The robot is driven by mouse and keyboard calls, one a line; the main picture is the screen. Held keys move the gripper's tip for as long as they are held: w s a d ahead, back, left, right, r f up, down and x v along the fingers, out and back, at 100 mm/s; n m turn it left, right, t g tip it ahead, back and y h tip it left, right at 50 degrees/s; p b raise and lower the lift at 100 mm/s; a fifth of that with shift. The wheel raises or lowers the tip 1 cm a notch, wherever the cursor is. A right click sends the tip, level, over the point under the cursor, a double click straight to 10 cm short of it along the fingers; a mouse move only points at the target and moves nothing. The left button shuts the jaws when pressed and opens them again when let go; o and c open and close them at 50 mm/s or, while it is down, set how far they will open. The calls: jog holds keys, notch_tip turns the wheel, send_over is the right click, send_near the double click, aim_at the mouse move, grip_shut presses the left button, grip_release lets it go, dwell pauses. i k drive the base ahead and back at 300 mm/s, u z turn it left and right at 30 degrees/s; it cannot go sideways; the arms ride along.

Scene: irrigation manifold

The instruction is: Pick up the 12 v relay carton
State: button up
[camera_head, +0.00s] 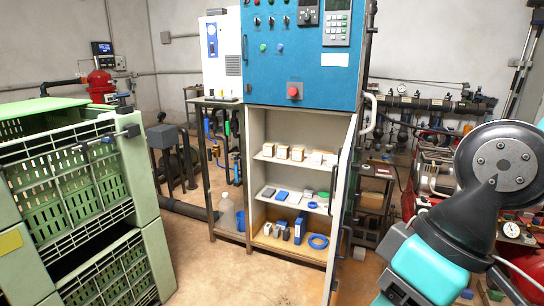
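Several small white-and-tan cartons (282,152) stand in a row on the upper shelf of the open cabinet. Their labels are too small to read, so I cannot tell which one is the 12 v relay carton. Part of my arm, with a black joint and a teal section, shows at the right, well apart from the cabinet. No fingertips of my gripper can be made out.
The cabinet (256,130) has its door (341,205) swung open on the right. Lower shelves hold blue and grey items (281,195) and a blue coil (318,241). Green crates (60,175) stand at left. Floor (205,270) in front is clear.

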aim_at(267, 148)
jog(key=u, duration=0.5)
jog(key=i, duration=0.95)
jog(key=u, duration=0.65)
jog(key=i, duration=1.5)
jog(key=z, duration=0.6)
jog(key=i, duration=1.2)
jog(key=z, duration=0.85)
jog(key=i, duration=0.25)
jog(key=z, duration=0.1)
